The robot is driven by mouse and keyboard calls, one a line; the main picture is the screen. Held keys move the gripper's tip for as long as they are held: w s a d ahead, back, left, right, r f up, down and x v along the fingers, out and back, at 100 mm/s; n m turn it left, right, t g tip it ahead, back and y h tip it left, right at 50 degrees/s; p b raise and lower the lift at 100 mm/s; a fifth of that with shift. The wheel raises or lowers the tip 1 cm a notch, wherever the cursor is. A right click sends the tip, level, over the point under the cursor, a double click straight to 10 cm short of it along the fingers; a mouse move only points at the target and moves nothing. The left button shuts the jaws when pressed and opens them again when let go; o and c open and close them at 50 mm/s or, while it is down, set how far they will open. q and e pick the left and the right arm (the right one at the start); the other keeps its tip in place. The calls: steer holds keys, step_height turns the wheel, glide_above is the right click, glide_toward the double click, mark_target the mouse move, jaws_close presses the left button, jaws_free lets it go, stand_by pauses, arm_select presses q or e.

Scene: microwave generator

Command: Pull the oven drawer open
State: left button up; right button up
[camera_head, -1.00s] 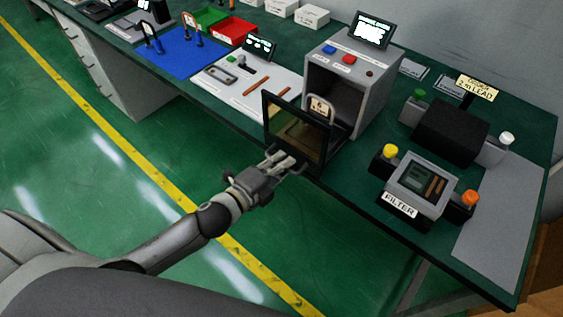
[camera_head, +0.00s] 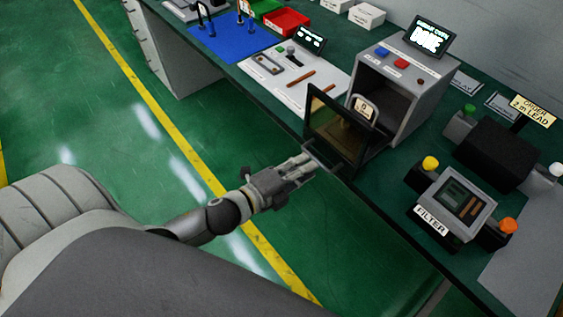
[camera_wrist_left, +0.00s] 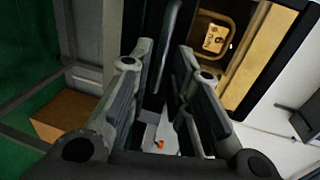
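The grey oven (camera_head: 417,83) stands on the bench, with a dark opening in front. Its drawer is pulled out from the body; the dark-framed front (camera_head: 347,130) stands apart from the opening. A tray with a labelled metal loop (camera_head: 366,106) shows behind the front and also in the left wrist view (camera_wrist_left: 215,38). My left gripper (camera_head: 311,163) is at the handle bar (camera_head: 329,162) on the drawer's near side. In the left wrist view its fingers (camera_wrist_left: 165,62) are apart, with a dark bar between them; firm contact is not visible. My right gripper is not in view.
A filter unit (camera_head: 452,203) and a black block (camera_head: 495,153) stand right of the oven. A white panel (camera_head: 290,82), blue mat (camera_head: 232,40) and red bin (camera_head: 287,22) lie beyond it. The green floor (camera_head: 110,150) beside the bench is clear.

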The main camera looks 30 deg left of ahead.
arm_select(q)
steer(key=v, duration=0.7)
stand_by(0.6)
steer(key=s+a+f+n+g+y, duration=0.2)
steer(key=a+f+n, duration=0.15)
steer(key=f, duration=0.75)
steer(key=s+a+f+n+g+y, duration=0.1)
steer(key=s+a+f+n+g, duration=0.2)
steer(key=f, duration=0.8)
steer(key=s+a+f+n+g+y, duration=0.15)
steer(key=f+n, duration=0.35)
steer(key=f, duration=0.6)
steer(key=s+d+f+n+g, duration=0.2)
steer(key=s+f+n+g, duration=0.1)
steer(key=s+f, duration=0.5)
steer(key=s+d+f+n+g, duration=0.2)
steer(key=s+f+n+g, duration=0.2)
steer(key=s+f, duration=0.5)
steer(key=s+n+y, duration=0.1)
steer(key=s, duration=0.5)
steer(key=shift+d+f, duration=0.25)
steer(key=shift+f, duration=0.1)
